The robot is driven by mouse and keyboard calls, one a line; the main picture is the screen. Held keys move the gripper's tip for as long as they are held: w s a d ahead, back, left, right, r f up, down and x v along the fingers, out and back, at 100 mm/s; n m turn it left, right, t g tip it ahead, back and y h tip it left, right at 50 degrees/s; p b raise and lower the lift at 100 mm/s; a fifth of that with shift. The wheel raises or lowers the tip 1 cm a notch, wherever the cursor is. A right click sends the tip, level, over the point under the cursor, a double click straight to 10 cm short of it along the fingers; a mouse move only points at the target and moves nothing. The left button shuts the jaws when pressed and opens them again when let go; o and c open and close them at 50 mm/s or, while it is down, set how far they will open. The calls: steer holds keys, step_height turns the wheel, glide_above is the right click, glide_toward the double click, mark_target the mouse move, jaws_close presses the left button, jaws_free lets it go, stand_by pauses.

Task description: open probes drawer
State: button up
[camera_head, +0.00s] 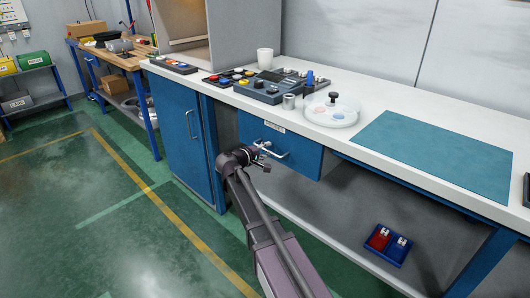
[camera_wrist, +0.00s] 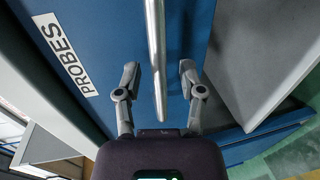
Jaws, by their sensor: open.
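The probes drawer (camera_head: 300,155) is a blue front under the white bench top, and it looks closed or nearly so. Its white label (camera_wrist: 62,55) reads PROBES in the wrist view. The drawer's grey bar handle (camera_wrist: 156,50) runs between the two fingers in the wrist view. My gripper (camera_wrist: 159,73) is open, with one finger on each side of the handle, and gaps show on both sides. In the head view my gripper (camera_head: 264,153) is in front of the drawer and partly hides the handle.
A blue cabinet door (camera_head: 180,135) with a vertical handle stands left of the drawer. The bench top (camera_head: 350,140) carries a control box, a white mug, a round white dish and a teal mat (camera_head: 440,153). A red and blue tray (camera_head: 388,244) lies on the lower shelf.

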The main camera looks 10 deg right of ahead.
jaws_close()
steer(key=shift+a, duration=0.15)
steer(key=shift+s, duration=0.15)
